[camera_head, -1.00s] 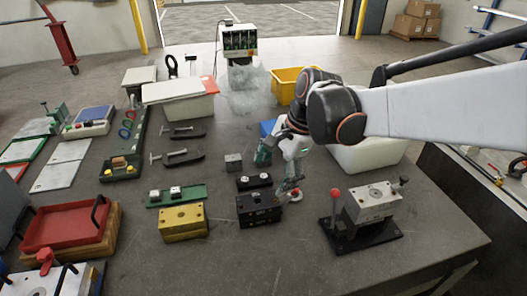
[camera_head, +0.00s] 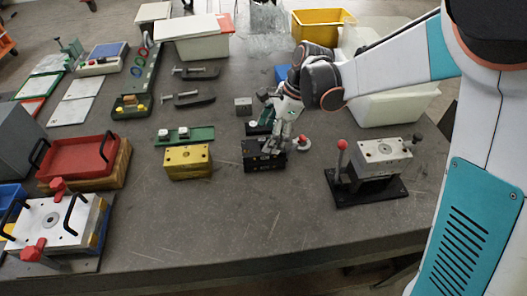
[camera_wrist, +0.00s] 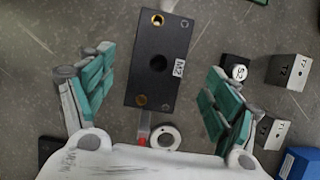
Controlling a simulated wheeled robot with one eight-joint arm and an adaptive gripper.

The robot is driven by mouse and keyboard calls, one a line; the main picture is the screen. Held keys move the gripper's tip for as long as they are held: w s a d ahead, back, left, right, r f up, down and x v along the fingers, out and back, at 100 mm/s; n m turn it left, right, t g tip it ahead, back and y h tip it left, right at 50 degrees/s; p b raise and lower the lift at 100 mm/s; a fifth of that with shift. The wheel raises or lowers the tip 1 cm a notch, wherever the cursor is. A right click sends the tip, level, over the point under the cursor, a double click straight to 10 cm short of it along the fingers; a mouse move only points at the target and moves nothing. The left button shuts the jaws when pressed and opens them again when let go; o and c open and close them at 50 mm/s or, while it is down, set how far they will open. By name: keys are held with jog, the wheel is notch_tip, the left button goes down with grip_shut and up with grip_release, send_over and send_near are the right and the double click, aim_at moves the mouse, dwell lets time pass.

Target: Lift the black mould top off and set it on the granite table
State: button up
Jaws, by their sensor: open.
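The black mould (camera_head: 263,157) is a dark block standing on the granite table (camera_head: 250,215), right of a yellow block. In the wrist view its black top (camera_wrist: 160,60) shows a central hole, brass-coloured corner fittings and a white "M2" label. My gripper (camera_head: 273,142) is above and just behind it in the head view, pointing down. In the wrist view my gripper (camera_wrist: 158,72) is open, with one teal finger on each side of the block and visible gaps to it. Nothing is held. The seam between top and base is not clear.
A yellow block (camera_head: 187,162) stands to the left, a steel mould on a black stand (camera_head: 370,187) with a red-knobbed lever to the right. Small steel blocks (camera_wrist: 288,72) and a white ring (camera_wrist: 166,137) lie close by. The table in front is clear.

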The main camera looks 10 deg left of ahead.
jog(key=shift+b+x, duration=0.95)
jog(key=shift+x, duration=1.95)
jog(key=shift+d, duration=0.2)
jog(key=c, duration=1.8)
jog(key=shift+c, duration=0.2)
jog(key=shift+r, duration=0.1)
